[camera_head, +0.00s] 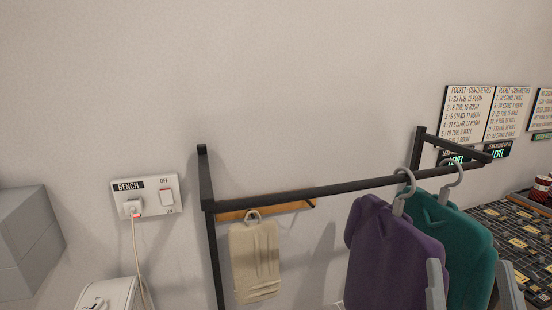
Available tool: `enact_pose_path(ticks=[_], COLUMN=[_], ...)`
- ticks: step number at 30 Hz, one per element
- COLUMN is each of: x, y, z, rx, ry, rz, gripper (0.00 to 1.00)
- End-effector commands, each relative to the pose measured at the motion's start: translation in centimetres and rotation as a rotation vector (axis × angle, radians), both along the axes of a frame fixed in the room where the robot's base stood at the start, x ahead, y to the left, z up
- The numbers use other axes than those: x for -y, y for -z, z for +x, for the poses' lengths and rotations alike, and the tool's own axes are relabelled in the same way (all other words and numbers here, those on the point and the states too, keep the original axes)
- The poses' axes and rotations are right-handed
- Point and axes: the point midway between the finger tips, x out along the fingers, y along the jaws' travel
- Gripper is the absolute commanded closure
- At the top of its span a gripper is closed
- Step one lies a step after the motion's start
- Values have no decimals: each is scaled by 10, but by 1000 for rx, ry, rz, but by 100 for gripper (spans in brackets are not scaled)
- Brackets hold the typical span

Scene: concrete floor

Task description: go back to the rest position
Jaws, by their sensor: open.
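My gripper (469,270) shows at the bottom right edge as two grey fingers set wide apart. It is open, and I see nothing between the fingers but the garments behind them. A purple garment (385,245) and a teal garment (462,230) hang on grey hangers from a dark rail (310,193). The fingers overlap the lower parts of both garments in the picture. I cannot tell whether they touch the cloth. The rest of my arm is out of view.
A beige cloth (255,262) hangs by the wall under a wooden strip (270,210). A socket plate (147,195) with a plugged cord is at left, above a white appliance (110,294). Grey boxes (25,240) stand far left. A dark patterned surface (515,235) lies right. Wall signs (468,115) hang above.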

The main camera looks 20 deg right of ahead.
Motion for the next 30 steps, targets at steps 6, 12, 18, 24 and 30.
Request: enact_pose_path(ticks=[6,12,18,24,30], x=[-30,-62,-87,-103,-111], y=[100,175,226,253,257], z=[-26,-73,-136,-183,-190], rx=[-277,-533,-771,-942,-973], ry=[-105,-197,-285,-360,-403], rz=[216,338,367,329,312], gripper=[33,33,33,33,33])
